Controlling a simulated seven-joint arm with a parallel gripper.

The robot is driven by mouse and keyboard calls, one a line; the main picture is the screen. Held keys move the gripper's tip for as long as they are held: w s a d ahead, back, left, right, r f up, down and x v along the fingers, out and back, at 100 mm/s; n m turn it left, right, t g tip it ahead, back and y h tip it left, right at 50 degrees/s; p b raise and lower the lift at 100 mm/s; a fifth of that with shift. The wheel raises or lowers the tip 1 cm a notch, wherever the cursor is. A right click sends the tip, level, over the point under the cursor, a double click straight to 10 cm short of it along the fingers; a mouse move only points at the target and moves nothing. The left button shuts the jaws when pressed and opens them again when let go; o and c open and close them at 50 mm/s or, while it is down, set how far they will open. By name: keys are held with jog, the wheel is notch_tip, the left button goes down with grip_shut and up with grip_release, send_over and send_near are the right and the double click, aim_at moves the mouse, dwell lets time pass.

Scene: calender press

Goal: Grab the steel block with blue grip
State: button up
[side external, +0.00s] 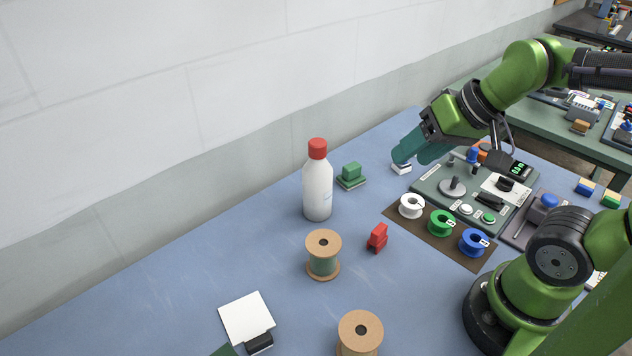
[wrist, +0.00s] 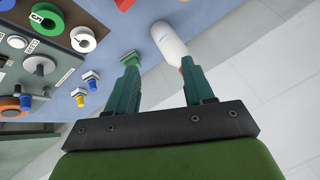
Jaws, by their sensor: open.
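The steel block with blue grip (wrist: 92,75) stands on the blue table in the wrist view, left of my gripper's fingers. In the side view a pale steel block (side external: 402,169), apparently the same one, shows just under the fingertips, its top hidden by them. My gripper (side external: 407,152) is open above the table's far edge. In the wrist view its two teal fingers (wrist: 159,66) are apart with nothing held between them. A steel block with yellow grip (wrist: 79,93) stands beside the blue-grip one.
The press panel (side external: 450,205) and colored spools (side external: 440,222) lie to the right. Cardboard spools (side external: 323,254) and a red clip (side external: 377,238) stand nearer.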

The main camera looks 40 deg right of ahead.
jog(key=w+d+f+m+g+h, duration=0.1)
jog(key=w+d+m+g, duration=0.15)
jog(key=w+d, duration=0.7)
jog(key=g, duration=0.4)
send_over(406, 167)
jog(key=w, duration=0.2)
jog(key=shift+h, duration=0.4)
jog(key=f, duration=1.3)
jog(key=shift+s+f, duration=0.1)
jog(key=shift+s, duration=0.1)
jog(key=shift+d+f, duration=0.15)
jog(key=shift+f, duration=1.45)
jog(key=shift+d+f, duration=0.15)
jog(key=shift+f, duration=1.4)
grip_shut()
